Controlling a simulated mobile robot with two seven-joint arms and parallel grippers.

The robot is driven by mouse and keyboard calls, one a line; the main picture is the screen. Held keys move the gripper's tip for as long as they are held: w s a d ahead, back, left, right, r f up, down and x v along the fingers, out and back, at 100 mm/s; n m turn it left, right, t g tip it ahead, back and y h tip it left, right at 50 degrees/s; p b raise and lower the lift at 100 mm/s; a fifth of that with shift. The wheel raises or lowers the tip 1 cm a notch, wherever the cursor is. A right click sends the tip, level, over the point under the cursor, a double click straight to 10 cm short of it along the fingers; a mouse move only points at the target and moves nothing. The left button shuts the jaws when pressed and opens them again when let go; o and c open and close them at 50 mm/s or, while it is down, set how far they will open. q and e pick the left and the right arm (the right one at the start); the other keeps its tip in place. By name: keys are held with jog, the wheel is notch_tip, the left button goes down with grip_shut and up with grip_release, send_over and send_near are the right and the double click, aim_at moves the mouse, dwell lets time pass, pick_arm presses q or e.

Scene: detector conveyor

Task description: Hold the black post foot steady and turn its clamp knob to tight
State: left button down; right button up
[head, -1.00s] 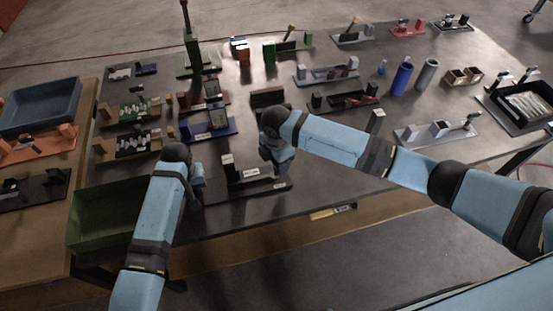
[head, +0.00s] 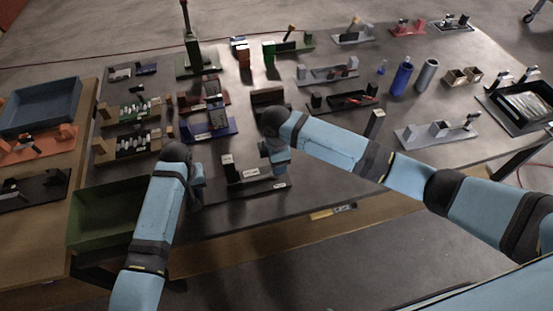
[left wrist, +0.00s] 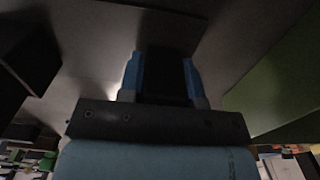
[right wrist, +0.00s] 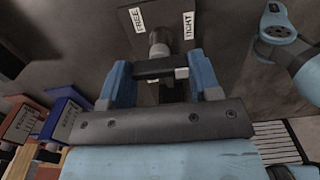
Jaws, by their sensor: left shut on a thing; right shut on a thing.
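The black post foot (head: 262,189) is a dark base with upright blocks near the table's front edge, partly hidden by my right arm. In the right wrist view, a dark plate (right wrist: 163,18) carries labels FREE on the left and TIGHT on the right. The clamp knob (right wrist: 152,69), a dark crossbar with a pale end on a round stem, lies crosswise between the blue fingers of my right gripper (right wrist: 162,80), shut on it. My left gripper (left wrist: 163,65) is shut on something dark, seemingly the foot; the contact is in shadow.
A green bin (head: 108,212) stands at the left, close to my left arm. A blue fixture (head: 208,132) and a black fixture (head: 352,101) stand behind the foot. The tabletop right of the foot is clear up to a grey fixture (head: 422,135).

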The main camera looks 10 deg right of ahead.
jog(key=o, duration=0.9)
jog(key=shift+o, duration=0.2)
notch_tip(320, 180, up, 12)
pick_arm(q)
jog(key=c, duration=0.7)
grip_release()
jog(key=shift+r, duration=0.1)
